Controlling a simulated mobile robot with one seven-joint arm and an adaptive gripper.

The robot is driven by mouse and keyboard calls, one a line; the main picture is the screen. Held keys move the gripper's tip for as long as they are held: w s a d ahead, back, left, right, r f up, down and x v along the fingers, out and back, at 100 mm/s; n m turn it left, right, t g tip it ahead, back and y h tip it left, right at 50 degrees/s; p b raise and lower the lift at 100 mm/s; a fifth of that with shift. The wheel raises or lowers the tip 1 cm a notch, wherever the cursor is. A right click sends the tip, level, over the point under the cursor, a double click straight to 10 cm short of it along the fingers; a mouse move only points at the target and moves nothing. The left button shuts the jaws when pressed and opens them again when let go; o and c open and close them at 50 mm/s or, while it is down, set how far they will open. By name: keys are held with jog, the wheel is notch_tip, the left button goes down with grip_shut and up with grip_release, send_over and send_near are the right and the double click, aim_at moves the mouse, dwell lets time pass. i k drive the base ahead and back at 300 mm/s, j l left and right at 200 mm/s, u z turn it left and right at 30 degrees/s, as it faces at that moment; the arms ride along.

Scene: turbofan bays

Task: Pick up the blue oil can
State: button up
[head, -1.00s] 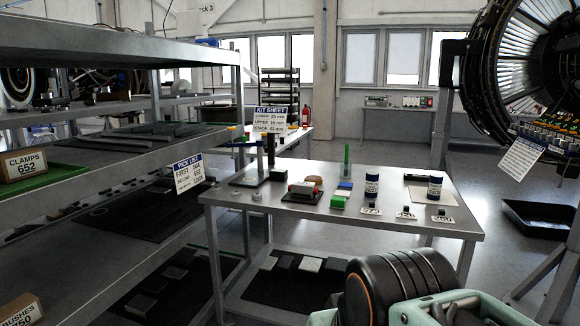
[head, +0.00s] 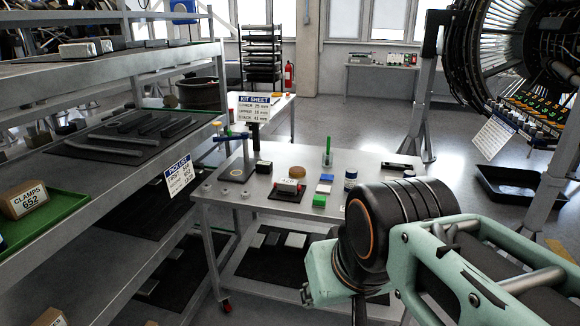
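The right part of the table is hidden behind my arm. My arm's dark joint and pale green link fill the lower right of the head view. My gripper itself does not show.
A grey shelf rack with a green tray (head: 62,217) stands left. An engine (head: 500,60) hangs at right. Clear floor lies behind the table.

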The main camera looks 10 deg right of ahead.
aim_at(350, 175)
jog(key=i+z, duration=0.25)
jog(key=z, duration=0.25)
jog(key=i+z, duration=0.25)
jog(key=z, duration=0.25)
jog(key=i+j+z, duration=0.2)
jog(key=i, duration=0.2)
jog(key=i+j+z, duration=0.2)
jog(key=i, duration=0.2)
